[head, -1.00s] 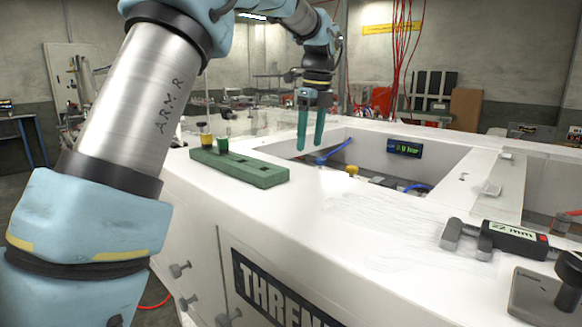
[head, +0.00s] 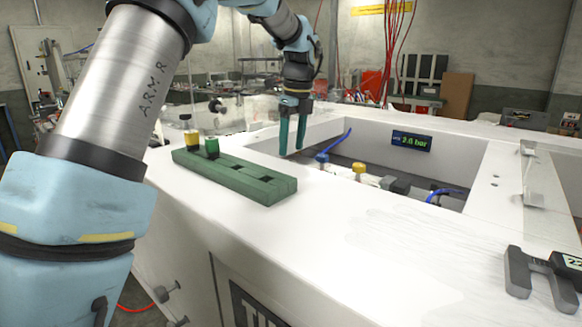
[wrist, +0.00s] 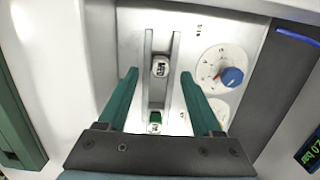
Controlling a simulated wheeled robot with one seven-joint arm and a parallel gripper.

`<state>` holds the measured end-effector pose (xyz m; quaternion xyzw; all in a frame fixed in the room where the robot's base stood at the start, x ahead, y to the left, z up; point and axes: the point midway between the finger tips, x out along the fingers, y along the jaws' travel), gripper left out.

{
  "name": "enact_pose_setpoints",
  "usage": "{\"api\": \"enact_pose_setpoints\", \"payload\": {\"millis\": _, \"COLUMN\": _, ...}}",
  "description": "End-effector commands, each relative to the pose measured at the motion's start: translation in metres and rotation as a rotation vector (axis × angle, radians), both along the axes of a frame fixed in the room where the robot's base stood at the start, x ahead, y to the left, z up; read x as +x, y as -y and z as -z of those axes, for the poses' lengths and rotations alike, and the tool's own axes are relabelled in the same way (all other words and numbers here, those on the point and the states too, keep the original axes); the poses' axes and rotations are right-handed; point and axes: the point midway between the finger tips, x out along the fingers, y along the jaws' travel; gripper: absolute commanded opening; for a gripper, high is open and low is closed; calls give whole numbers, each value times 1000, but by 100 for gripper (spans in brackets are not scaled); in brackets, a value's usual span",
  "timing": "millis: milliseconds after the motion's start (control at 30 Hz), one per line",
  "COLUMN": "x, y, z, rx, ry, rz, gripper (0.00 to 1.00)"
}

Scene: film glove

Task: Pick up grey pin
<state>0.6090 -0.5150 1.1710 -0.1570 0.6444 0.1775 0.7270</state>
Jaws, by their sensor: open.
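My gripper (head: 291,152) is open, its two green fingers pointing down over the recessed bay of the white bench. In the wrist view the open fingers (wrist: 159,76) straddle a narrow slotted rail. A small grey pin-like piece with a marked end (wrist: 160,67) sits in this rail, between the fingertips in the picture; I cannot tell how far below them it is. A second small piece with a green part and a marked end (wrist: 154,124) sits in the same rail, nearer the palm. Nothing is held. The head view does not show the grey piece clearly.
A green block (head: 235,178) on the bench top holds a yellow pin (head: 192,138) and a green pin (head: 212,147), with empty holes at right. A blue knob (wrist: 232,77) is right of the rail. The white bench wall (head: 355,138) edges the bay.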

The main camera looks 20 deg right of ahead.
Motion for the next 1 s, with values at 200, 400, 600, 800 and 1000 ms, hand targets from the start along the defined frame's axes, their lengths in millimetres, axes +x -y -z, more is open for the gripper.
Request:
{"api": "enact_pose_setpoints", "payload": {"millis": 200, "x": 0, "y": 0, "z": 15, "rx": 3, "ry": -3, "rz": 2, "gripper": 67}}
{"api": "enact_pose_setpoints", "payload": {"millis": 400, "x": 1, "y": 1, "z": 44, "rx": 4, "ry": -2, "rz": 1, "gripper": 67}}
{"api": "enact_pose_setpoints", "payload": {"millis": 600, "x": 3, "y": 0, "z": 58, "rx": 0, "ry": 0, "rz": 1, "gripper": 67}}
{"api": "enact_pose_setpoints", "payload": {"millis": 800, "x": 3, "y": 1, "z": 58, "rx": 0, "ry": 0, "rz": 0, "gripper": 63}}
{"api": "enact_pose_setpoints", "payload": {"millis": 1000, "x": 3, "y": 0, "z": 58, "rx": -1, "ry": 0, "rz": 0, "gripper": 41}}
